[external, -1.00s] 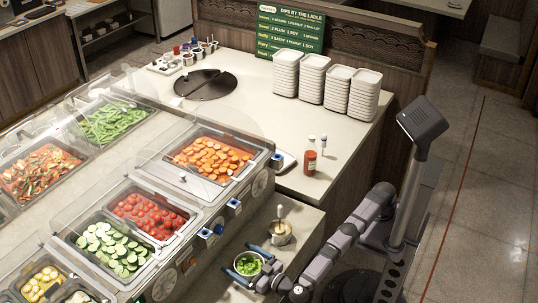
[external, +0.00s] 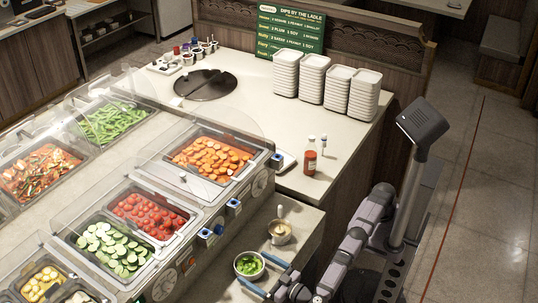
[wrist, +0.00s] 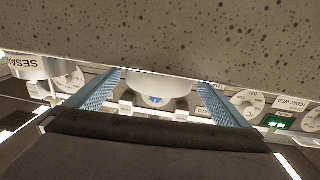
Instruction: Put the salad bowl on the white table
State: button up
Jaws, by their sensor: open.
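The salad bowl (external: 249,265) is a small white bowl with chopped green pieces inside. It stands upright on a low, pale counter ledge (external: 228,288) in front of the food bar. My gripper (external: 252,268) is open at the bowl's lower right side, its two blue fingers pointing at it. The larger pale counter (external: 235,130) lies beyond; I cannot tell which surface is the white table.
A small pot with a ladle (external: 280,231) stands just behind the bowl; a labelled container (wrist: 38,65) shows in the wrist view. A red sauce bottle (external: 310,158), stacked white dishes (external: 312,80) and a dark round lid (external: 205,84) stand on the larger counter. Food pans (external: 120,245) lie left.

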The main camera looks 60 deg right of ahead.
aim_at(258, 265)
notch_tip(258, 265, up, 5)
jog(key=shift+r, duration=0.3)
jog(key=shift+w+a, duration=0.1)
jog(key=shift+r+y+p, duration=0.1)
jog(key=shift+y+p, duration=0.2)
jog(key=shift+p, duration=0.05)
jog(key=shift+n+y, duration=0.3)
jog(key=shift+n, duration=0.1)
